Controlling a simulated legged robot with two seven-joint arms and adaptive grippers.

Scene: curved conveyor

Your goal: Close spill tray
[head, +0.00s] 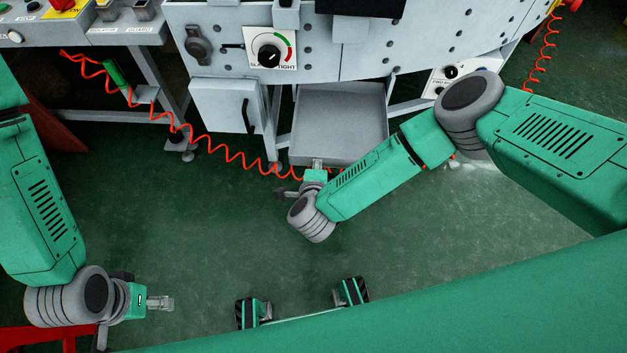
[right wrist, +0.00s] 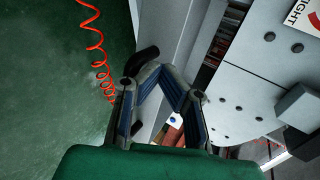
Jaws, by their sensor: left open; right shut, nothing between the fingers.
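The spill tray (head: 340,108) is a grey, shallow, open box that sticks out from under the machine in the head view. It looks empty. My right gripper (head: 318,164) is at the tray's front edge. It is shut with nothing held; whether it touches the tray I cannot tell. In the right wrist view its fingers (right wrist: 157,72) meet in front of a grey tray wall (right wrist: 170,28). My left gripper (head: 162,303) is open and empty, low at the left over the floor, far from the tray.
The grey machine body (head: 400,40) with a dial (head: 268,52) stands above the tray. A grey cabinet with a black handle (head: 228,106) is left of it. A coiled orange hose (head: 235,160) passes before the cabinet, near my right gripper. The green floor (head: 200,220) is clear.

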